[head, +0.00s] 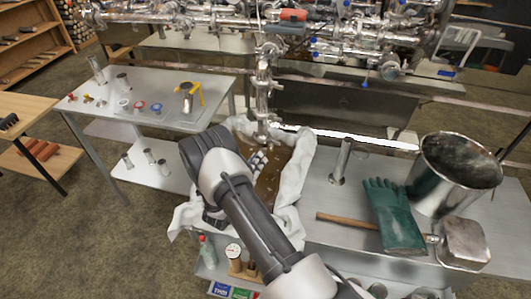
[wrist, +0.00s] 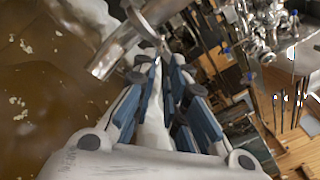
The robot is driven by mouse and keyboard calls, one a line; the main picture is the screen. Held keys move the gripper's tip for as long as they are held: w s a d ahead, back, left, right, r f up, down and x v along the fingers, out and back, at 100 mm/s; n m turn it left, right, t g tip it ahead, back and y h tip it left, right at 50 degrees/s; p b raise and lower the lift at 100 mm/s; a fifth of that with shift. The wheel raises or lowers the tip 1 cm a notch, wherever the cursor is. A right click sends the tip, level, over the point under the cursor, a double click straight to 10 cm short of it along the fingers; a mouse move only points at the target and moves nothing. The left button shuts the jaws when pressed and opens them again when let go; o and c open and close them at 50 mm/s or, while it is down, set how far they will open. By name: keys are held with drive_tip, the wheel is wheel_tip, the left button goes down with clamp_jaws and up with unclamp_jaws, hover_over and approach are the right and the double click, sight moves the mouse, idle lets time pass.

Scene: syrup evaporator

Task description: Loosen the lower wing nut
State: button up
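The vertical steel pipe (head: 263,95) hangs down from the pipework with clamp fittings along it. Small metal parts stick out at its side, but I cannot clearly tell the lower wing nut among them. My gripper (head: 259,158) is beside the pipe's lower end, largely hidden by my arm. In the wrist view, my gripper's blue-padded fingertips (wrist: 164,65) are close together, with a narrow gap showing pale cloth. They lie just below the shiny pipe (wrist: 112,55) and small fittings. I cannot tell whether they touch or hold anything.
Below the pipe is a cloth-lined bin (head: 298,165) of brown liquid. A table (head: 150,85) with small parts stands left.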

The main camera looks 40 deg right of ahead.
sight(270, 144)
drive_tip(key=b+x, duration=0.1)
drive_tip(key=x, duration=0.5)
drive_tip(key=shift+d, duration=0.25)
drive_tip(key=shift+w, duration=0.15)
clamp_jaws()
